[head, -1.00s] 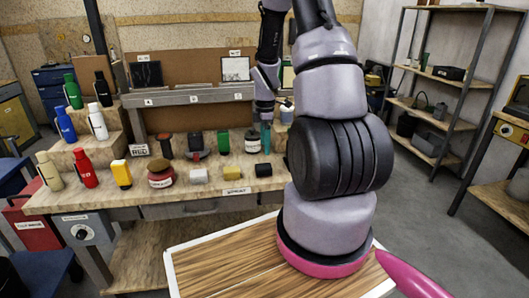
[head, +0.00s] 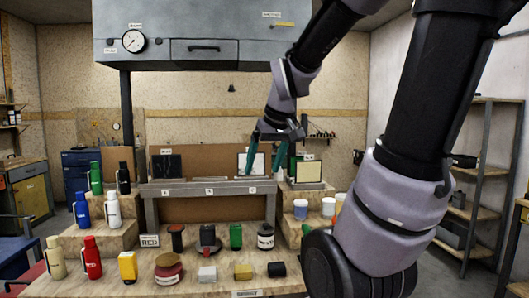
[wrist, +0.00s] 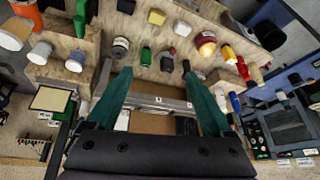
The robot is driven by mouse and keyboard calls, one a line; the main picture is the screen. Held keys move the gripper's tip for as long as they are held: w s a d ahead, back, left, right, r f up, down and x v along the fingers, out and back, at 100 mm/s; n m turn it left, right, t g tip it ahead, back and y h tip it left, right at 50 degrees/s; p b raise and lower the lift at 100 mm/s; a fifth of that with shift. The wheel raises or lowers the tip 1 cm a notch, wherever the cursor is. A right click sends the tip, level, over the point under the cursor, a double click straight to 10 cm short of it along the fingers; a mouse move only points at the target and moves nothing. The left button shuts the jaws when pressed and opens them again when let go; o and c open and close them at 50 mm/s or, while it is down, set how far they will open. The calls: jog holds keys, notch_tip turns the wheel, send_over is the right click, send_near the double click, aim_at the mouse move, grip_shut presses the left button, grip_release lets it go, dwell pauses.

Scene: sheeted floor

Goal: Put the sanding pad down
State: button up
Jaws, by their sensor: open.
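My gripper (head: 266,160) is open, with its two teal fingers spread and nothing between them. It hangs in front of a white panel at the right of the grey rack (head: 163,188). In the wrist view the fingers (wrist: 158,74) point toward the bench objects. I cannot tell for sure which object is the sanding pad. A dark block on a grey base (head: 208,238) stands mid-bench. A white block (head: 207,274), a yellow block (head: 243,271) and a black block (head: 277,269) lie along the front. All are apart from my gripper.
A green container (head: 236,236), a dark jar (head: 265,236) and a maroon jar (head: 168,268) stand on the bench. A grey hood (head: 200,35) hangs above. Shelving (head: 490,170) stands at right.

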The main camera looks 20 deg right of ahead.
jog(key=s+a+r+m+t+y, duration=0.1)
jog(key=s+a+r+m, duration=0.2)
jog(key=s, duration=0.4)
jog(key=shift+s+r+m+t, duration=0.35)
jog(key=shift+r+m+t, duration=0.05)
jog(key=shift+r+m, duration=0.4)
dwell(0.3)
